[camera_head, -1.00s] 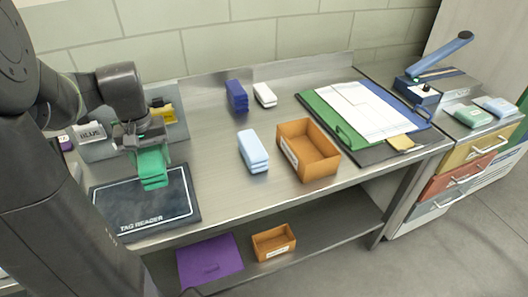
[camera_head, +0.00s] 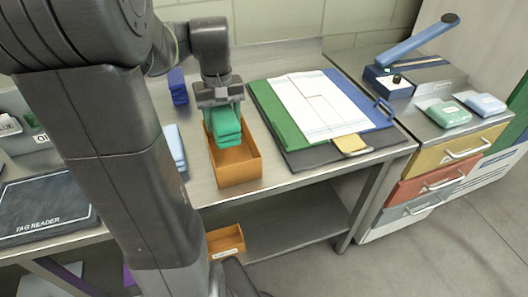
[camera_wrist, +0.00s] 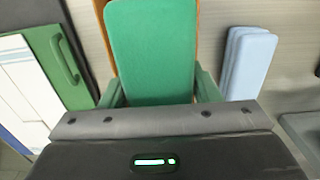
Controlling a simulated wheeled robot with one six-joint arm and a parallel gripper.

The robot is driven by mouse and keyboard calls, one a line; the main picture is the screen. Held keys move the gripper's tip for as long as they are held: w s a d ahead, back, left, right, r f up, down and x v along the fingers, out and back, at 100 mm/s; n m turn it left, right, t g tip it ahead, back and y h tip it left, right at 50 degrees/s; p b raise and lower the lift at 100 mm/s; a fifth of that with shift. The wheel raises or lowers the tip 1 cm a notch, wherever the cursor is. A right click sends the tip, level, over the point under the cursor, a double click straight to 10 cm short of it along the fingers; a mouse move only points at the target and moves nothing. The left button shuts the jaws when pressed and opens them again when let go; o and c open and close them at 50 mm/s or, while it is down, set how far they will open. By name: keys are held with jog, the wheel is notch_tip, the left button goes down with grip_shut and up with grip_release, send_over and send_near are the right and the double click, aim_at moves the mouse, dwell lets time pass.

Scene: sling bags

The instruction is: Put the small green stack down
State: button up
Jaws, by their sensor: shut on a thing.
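The small green stack (camera_head: 224,126) is held in my gripper (camera_head: 221,103) over the orange open box (camera_head: 236,168) on the metal table. In the wrist view the green stack (camera_wrist: 151,48) fills the middle, between the two green-looking fingers, and the box's edge (camera_wrist: 99,8) shows behind it. The stack covers much of the box's inside. I cannot tell from these views whether it touches the box. My gripper is shut on the stack.
A light blue stack (camera_head: 175,146) lies left of the box, partly behind my arm. A dark blue stack (camera_head: 178,87) stands farther back. A green folder with papers (camera_head: 266,112) lies to the right. The tag reader pad (camera_head: 40,205) is at far left.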

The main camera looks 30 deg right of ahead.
send_over(232, 156)
notch_tip(232, 156, down, 6)
jog(key=shift+a+r, duration=0.1)
jog(key=shift+r, duration=0.1)
jog(key=shift+f, duration=2.2)
jog(key=shift+f+b, duration=0.2)
jog(key=shift+b, duration=0.15)
jog(key=o, duration=0.8)
notch_tip(232, 156, up, 12)
jog(key=shift+r+p, duration=0.2)
jog(key=shift+p, duration=0.3)
